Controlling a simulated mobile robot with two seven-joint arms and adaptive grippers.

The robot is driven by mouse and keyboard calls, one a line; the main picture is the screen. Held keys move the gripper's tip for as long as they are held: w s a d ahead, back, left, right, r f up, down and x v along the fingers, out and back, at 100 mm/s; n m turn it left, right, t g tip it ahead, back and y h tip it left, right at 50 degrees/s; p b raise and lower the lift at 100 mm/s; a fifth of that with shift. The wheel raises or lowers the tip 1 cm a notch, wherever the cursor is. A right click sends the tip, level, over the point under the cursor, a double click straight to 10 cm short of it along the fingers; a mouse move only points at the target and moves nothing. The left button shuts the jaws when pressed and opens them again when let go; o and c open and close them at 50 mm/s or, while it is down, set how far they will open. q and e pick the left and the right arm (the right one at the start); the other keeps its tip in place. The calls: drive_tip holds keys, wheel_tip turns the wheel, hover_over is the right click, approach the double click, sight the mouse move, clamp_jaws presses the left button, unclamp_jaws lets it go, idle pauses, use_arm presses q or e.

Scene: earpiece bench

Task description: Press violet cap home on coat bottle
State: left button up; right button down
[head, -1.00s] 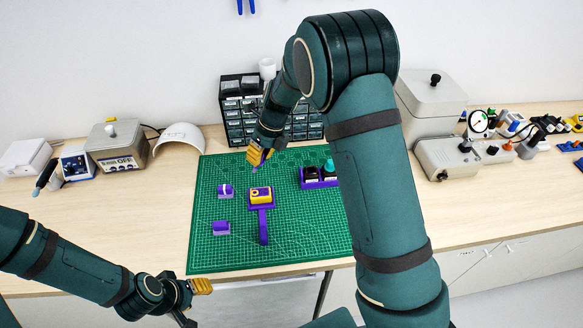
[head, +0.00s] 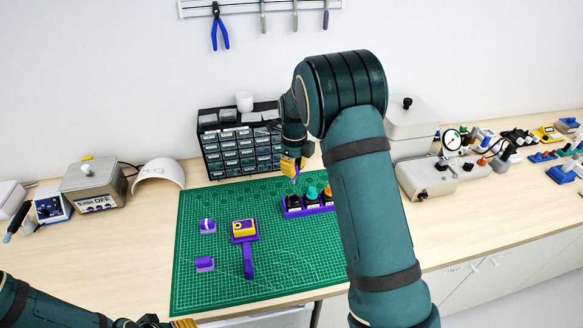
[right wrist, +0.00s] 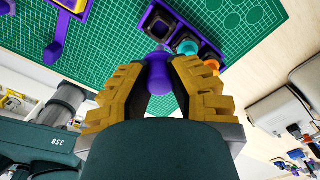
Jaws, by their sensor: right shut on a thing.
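My right gripper (head: 292,168) is shut on the violet cap (right wrist: 157,76), which shows between its yellow fingers in the right wrist view. In the head view they are just above the left end of the purple rack (head: 318,211). The rack holds a dark bottle (head: 293,203) at the left, a teal-topped bottle (head: 312,194) and an orange-topped bottle (head: 328,192). The cap looks close to the dark bottle (right wrist: 160,24), but I cannot tell whether they touch. My left gripper (head: 183,323) is cut off at the bottom edge; its opening is unclear.
A purple stand with a yellow block (head: 243,228) and two small violet blocks, one upper (head: 207,226) and one lower (head: 205,264), sit on the green mat (head: 290,262). A drawer cabinet (head: 240,150) stands behind. The mat's front is clear.

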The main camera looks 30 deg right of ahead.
sight(294, 183)
drive_tip(key=shift+f+b, duration=1.4)
drive_tip(key=shift+f, duration=1.75)
drive_tip(key=shift+f+b, duration=1.2)
drive_tip(key=shift+f, duration=1.15)
drive_tip(key=shift+f, duration=0.35)
drive_tip(key=c, duration=0.9)
unclamp_jaws()
wheel_tip(294, 183, up, 12)
drive_tip(key=shift+r, duration=0.1)
